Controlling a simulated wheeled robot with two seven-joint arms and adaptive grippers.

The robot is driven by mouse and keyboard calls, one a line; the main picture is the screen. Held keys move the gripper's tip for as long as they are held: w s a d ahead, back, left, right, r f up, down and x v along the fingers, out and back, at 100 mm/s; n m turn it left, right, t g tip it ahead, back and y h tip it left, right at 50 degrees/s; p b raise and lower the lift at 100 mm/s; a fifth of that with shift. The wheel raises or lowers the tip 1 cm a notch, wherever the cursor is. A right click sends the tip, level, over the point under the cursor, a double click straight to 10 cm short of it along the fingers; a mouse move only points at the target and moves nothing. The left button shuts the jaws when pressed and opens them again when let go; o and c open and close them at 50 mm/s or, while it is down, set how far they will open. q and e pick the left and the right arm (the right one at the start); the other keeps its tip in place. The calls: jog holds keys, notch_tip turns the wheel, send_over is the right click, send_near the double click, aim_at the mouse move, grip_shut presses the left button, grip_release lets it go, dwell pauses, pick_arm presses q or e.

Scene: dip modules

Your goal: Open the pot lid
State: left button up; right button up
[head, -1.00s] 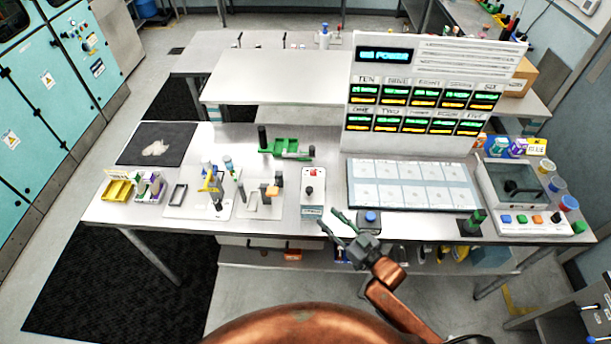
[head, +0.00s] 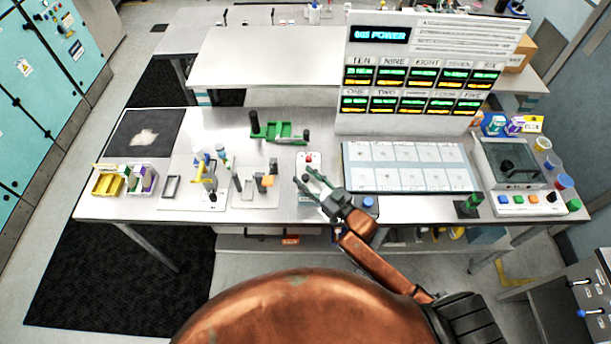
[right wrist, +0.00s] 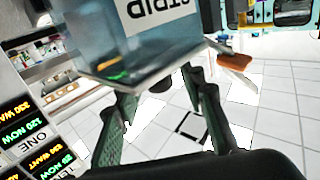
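A grey box with a clear lid (head: 508,165) and a black knob stands at the table's right; the lid looks shut. A small dark box with a blue knob (head: 368,203) is at the front edge, partly behind my right wrist. I cannot tell which is the pot. My right gripper (head: 303,176) is open, with its fingers over or beside the white control box (head: 308,159). In the right wrist view its fingers (right wrist: 160,90) are apart, beside a clear bluish container (right wrist: 150,45) with an upside-down label; nothing visible is gripped. My left gripper is out of view.
A white panel with lit displays (head: 430,75) stands at the back. A flat gridded tray (head: 410,186) lies before it.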

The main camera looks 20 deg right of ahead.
jog(key=shift+w, duration=0.15)
jog(key=shift+a, duration=0.1)
jog(key=c, duration=0.6)
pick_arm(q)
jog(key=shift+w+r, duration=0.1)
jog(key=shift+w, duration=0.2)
pick_arm(e)
grip_shut()
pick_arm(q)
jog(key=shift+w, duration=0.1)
